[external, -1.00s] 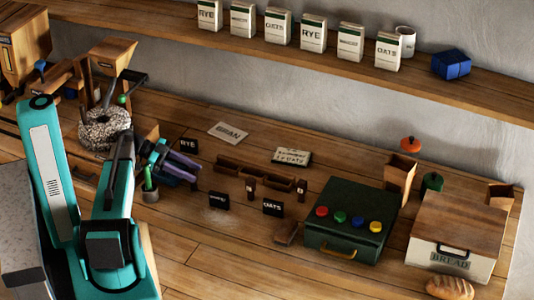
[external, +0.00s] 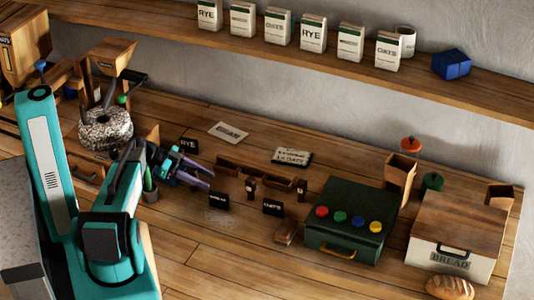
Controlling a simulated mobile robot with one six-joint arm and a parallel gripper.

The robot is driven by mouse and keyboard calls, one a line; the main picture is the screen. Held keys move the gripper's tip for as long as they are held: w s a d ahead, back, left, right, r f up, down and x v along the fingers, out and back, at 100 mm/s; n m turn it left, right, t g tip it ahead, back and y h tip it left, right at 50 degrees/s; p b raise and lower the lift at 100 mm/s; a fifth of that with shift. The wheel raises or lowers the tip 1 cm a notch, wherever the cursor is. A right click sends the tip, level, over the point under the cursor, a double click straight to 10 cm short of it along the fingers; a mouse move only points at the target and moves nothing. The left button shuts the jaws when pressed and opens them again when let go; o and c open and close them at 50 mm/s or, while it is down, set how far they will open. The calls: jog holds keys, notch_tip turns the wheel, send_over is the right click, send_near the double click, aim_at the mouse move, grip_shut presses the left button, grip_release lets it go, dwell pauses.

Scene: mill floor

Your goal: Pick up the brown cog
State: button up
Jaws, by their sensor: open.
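My gripper (external: 210,178) has purple fingers and is open, with nothing seen between them. I cannot make out a brown cog for certain in this view. It may be hidden or too small to tell. A small brown item (external: 286,233) lies on the counter left of the green box, and its shape is unclear.
Black signs for rye (external: 188,145) and oats (external: 272,207) stand near my gripper. A green box (external: 345,217) with coloured knobs and a bread box (external: 455,238) stand to the right. A stone mill (external: 105,128) stands left. The front counter is mostly clear.

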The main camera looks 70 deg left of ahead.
grip_shut()
jog(key=shift+r, duration=0.2)
notch_tip(320, 180, up, 10)
jog(key=b, duration=0.4)
jog(key=shift+f, duration=0.2)
dwell(0.4)
dwell(0.5)
